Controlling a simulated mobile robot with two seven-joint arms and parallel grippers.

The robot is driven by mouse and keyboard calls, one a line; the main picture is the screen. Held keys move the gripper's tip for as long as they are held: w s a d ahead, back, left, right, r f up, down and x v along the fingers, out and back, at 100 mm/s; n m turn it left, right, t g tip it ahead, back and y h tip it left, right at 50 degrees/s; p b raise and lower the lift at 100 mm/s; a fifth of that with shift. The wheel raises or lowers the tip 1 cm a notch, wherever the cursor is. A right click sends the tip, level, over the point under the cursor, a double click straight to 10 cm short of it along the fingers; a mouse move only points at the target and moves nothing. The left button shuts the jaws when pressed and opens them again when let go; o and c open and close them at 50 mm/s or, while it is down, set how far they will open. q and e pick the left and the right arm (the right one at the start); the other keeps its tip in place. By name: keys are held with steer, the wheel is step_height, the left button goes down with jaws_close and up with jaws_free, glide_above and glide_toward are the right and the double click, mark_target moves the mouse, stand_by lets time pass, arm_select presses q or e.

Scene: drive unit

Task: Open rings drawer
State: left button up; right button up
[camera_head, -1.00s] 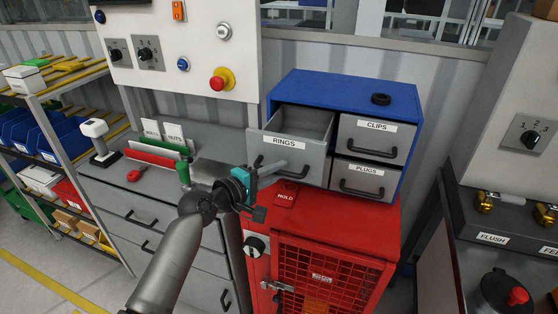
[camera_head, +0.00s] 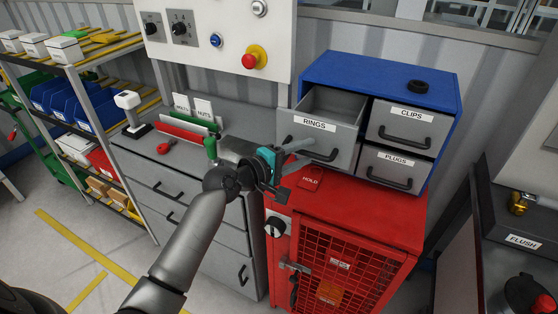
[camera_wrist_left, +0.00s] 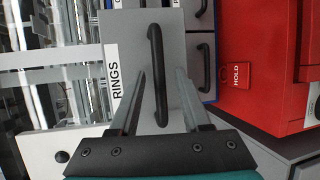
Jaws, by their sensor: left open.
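The rings drawer (camera_head: 326,135) is a grey drawer labelled RINGS at the upper left of the blue cabinet (camera_head: 387,72). It stands pulled out, and its empty-looking inside shows from above. Its dark handle (camera_wrist_left: 158,75) shows in the left wrist view between the fingertips and ahead of them. My left gripper (camera_head: 300,153) is in front of the drawer face, with its fingers pointing at the handle. In the left wrist view the fingers (camera_wrist_left: 158,92) are apart, one on each side of the handle's lower part. Whether they touch it, I cannot tell. My right gripper is not in view.
The clips drawer (camera_head: 408,128) and plugs drawer (camera_head: 393,168) are shut. The red cabinet (camera_head: 345,220) with a HOLD tag (camera_head: 311,178) stands below. A grey workbench (camera_head: 160,168) with red and green items is at the left.

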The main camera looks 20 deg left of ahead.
arm_select(q)
steer(key=v, duration=1.4)
steer(key=shift+s+b, duration=0.25)
steer(key=shift+b, duration=0.2)
steer(key=shift+a+r, duration=0.1)
steer(key=a+f+g+y+b, duration=0.2)
steer(key=f, duration=0.9)
steer(key=a+f+g+y+b, duration=0.1)
steer(key=a+f+y, duration=0.1)
steer(key=f, duration=0.9)
steer(key=s+f+m+g+y+b, duration=0.15)
steer(key=s+f, duration=0.25)
steer(key=f, duration=0.5)
steer(key=s+f+m+g+b, duration=0.15)
steer(key=s+f, duration=0.25)
steer(key=f, duration=0.5)
steer(key=s+d+f+m+g+b, duration=0.2)
steer(key=s+f+m, duration=0.4)
steer(key=s+f, duration=0.6)
steer(key=s+d+f+m+g+y+b, duration=0.1)
steer(key=s+d+f+m+g+b, duration=0.2)
steer(key=s+f, duration=0.9)
steer(key=s+d+m+g, duration=0.2)
steer(key=s+d+m, duration=0.1)
steer(key=s+m, duration=0.1)
steer(key=shift+s+d+m+g, duration=0.3)
steer(key=shift+s+d, duration=0.1)
steer(key=shift+s, duration=0.05)
